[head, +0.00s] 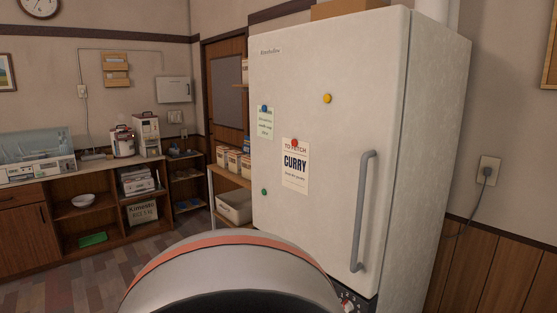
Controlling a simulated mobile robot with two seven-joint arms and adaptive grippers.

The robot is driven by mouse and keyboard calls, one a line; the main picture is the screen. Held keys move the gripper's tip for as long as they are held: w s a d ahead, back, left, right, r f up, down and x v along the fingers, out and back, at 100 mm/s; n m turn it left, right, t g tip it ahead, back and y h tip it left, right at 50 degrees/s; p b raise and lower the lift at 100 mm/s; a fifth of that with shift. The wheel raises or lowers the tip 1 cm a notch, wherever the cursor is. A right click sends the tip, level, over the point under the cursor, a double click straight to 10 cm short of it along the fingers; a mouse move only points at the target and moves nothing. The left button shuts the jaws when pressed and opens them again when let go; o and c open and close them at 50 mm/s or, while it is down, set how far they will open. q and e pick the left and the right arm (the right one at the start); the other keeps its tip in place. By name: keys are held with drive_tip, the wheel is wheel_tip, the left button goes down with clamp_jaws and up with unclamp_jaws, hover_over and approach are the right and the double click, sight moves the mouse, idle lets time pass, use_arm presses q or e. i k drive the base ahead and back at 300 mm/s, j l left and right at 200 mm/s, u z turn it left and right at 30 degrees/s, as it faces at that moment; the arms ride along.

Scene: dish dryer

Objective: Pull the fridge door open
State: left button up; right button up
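The white fridge (340,65) stands upright at the centre right of the head view. Its front door (345,130) looks shut, flush with the body. A long grey vertical handle (363,210) is on the right side of the door. Coloured magnets and two paper notes, one reading CURRY (295,168), are on the door. Neither of my grippers is in view. A large rounded pale shape with an orange band, which looks like part of my own body, hides the lower left of the fridge.
A wall outlet (487,170) with a cord is right of the fridge. Left of it are a shelf with boxes (232,160) and a white bin (235,207). A wooden counter (20,205) stands at the far left. Bare floor (90,275) shows at lower left.

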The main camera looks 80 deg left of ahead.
sight(326, 96)
drive_tip(key=u, duration=2.45)
